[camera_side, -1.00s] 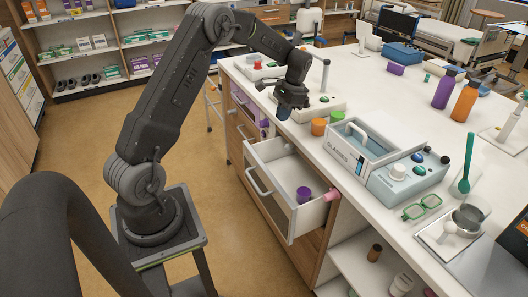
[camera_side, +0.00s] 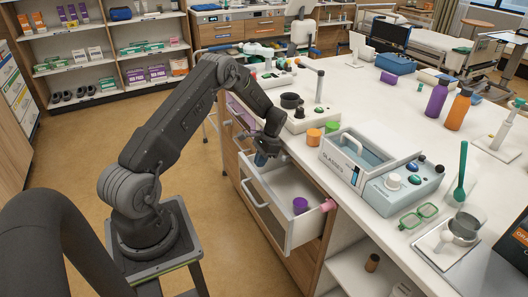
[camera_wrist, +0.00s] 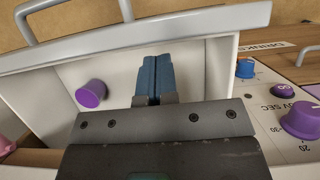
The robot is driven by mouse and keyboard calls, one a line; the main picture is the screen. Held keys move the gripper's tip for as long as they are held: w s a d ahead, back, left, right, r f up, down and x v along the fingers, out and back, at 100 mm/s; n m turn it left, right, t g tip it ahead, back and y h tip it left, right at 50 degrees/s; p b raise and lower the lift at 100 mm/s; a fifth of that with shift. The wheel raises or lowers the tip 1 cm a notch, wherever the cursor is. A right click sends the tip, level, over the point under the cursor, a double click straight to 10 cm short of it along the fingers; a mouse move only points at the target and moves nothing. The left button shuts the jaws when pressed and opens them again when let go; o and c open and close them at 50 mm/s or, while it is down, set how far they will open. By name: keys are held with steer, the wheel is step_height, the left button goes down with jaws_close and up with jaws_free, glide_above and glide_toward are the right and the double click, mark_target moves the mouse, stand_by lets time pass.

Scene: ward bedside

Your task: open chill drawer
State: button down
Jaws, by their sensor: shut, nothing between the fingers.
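A white drawer (camera_side: 289,238) stands pulled out from the front of the counter, with a grey bar handle (camera_side: 254,194) on its front. I cannot read a label on it to tell if it is the chill drawer. A purple cup (camera_side: 300,205) is inside it. My gripper (camera_side: 261,160) is at the drawer's far end, near its rim, with blue fingers shut and empty. In the wrist view the drawer's front rim (camera_wrist: 190,28) runs across the top, the shut fingers (camera_wrist: 153,64) point towards it, and the purple cup (camera_wrist: 91,94) is to their left.
A pink cylinder (camera_side: 328,205) is at the drawer's right side. Orange (camera_side: 313,137) and green (camera_side: 332,127) cups and a blue-grey glasses box (camera_side: 349,160) stand on the counter nearby. A control panel with a purple knob (camera_wrist: 302,118) is at right in the wrist view. Floor before the drawer is clear.

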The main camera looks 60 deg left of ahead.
mark_target(248, 166)
steer(key=shift+s+f, duration=0.2)
steer(key=shift+f, duration=0.2)
steer(key=shift+s, duration=2.35)
